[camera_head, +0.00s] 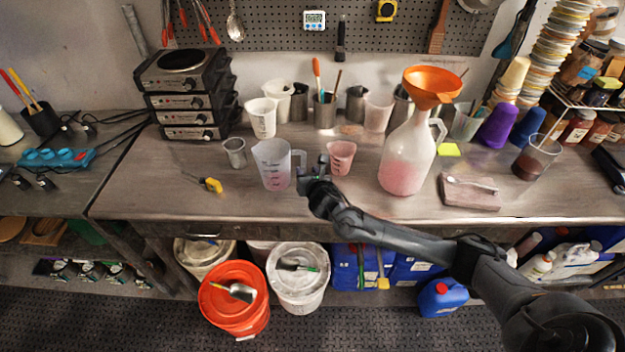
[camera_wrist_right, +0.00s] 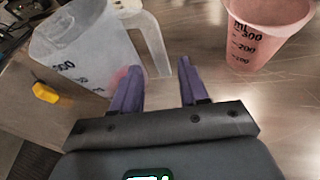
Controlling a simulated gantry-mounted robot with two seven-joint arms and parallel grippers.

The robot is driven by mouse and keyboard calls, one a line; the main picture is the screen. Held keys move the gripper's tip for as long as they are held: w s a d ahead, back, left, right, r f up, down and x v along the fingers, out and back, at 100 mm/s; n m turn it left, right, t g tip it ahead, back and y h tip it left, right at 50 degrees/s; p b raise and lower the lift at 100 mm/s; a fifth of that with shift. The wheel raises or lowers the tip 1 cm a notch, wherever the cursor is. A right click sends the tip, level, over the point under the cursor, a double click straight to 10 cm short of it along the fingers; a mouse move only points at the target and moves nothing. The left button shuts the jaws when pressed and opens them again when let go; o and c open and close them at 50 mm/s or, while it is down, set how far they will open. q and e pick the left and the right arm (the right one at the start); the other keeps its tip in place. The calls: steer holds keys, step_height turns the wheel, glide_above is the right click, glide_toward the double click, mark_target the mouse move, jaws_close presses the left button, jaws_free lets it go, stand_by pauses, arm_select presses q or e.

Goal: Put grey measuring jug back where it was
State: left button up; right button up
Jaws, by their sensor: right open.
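The grey measuring jug (camera_head: 272,167) is translucent and stands upright near the front of the workbench, with its handle toward the right. My right gripper (camera_head: 314,166) is just right of the jug, at its handle. In the right wrist view the jug (camera_wrist_right: 85,45) fills the upper left. The open fingers of my gripper (camera_wrist_right: 158,72) point at the handle, whose lower end shows between the fingertips. I cannot tell whether they touch it. My left gripper is in neither view.
A pink measuring cup (camera_head: 341,157) stands close on the gripper's right and shows in the wrist view (camera_wrist_right: 265,35). A large funnel-topped bottle (camera_head: 405,160) stands farther right.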

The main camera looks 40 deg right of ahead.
steer(key=s+a+f+m+g+y, duration=0.25)
steer(key=s+a+m, duration=0.25)
steer(key=s+a, duration=0.4)
steer(key=s+a+f+m+g+y, duration=0.15)
steer(key=s+a+f+m, duration=0.3)
steer(key=s+a, duration=0.5)
steer(key=s+a+m+g+y, duration=0.1)
steer(key=s+a+m+g, duration=0.1)
steer(key=s+m, duration=0.6)
steer(key=s+a+m+g+y, duration=0.1)
steer(key=s+a+m+g, duration=0.1)
steer(key=s+m, duration=0.7)
steer(key=shift+s+a+r+y, duration=0.35)
steer(key=shift+s+a+y, duration=0.05)
steer(key=shift+a, duration=0.25)
steer(key=shift+r+m, duration=0.1)
steer(key=shift+m, duration=0.15)
step_height(320, 180, up, 28)
steer(key=p, duration=2.8)
